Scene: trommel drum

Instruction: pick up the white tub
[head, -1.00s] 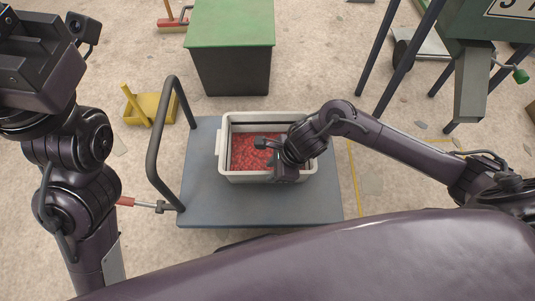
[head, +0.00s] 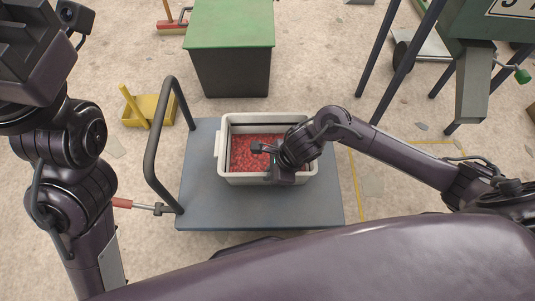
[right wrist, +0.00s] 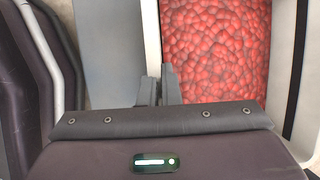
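The white tub (head: 222,170) stands upright on the grey cart deck (head: 200,205) in the head view, with many small red pieces (head: 250,152) inside. My right gripper (head: 281,176) reaches down at the tub's near wall, right of its middle; the arm hides that part of the rim. In the right wrist view, the tub wall (right wrist: 151,35) runs between the two fingers of my right gripper (right wrist: 159,86), one on each side, with only a narrow gap. They look shut on the wall. My left arm is raised at the left; its fingers are out of the picture.
The cart's dark handle (head: 153,150) rises left of the tub. A green-topped box (head: 231,25) stands behind the cart. A yellow dustpan (head: 150,109) lies to the left. A dark-legged green machine (head: 495,30) stands at the right. Bare deck surrounds the tub.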

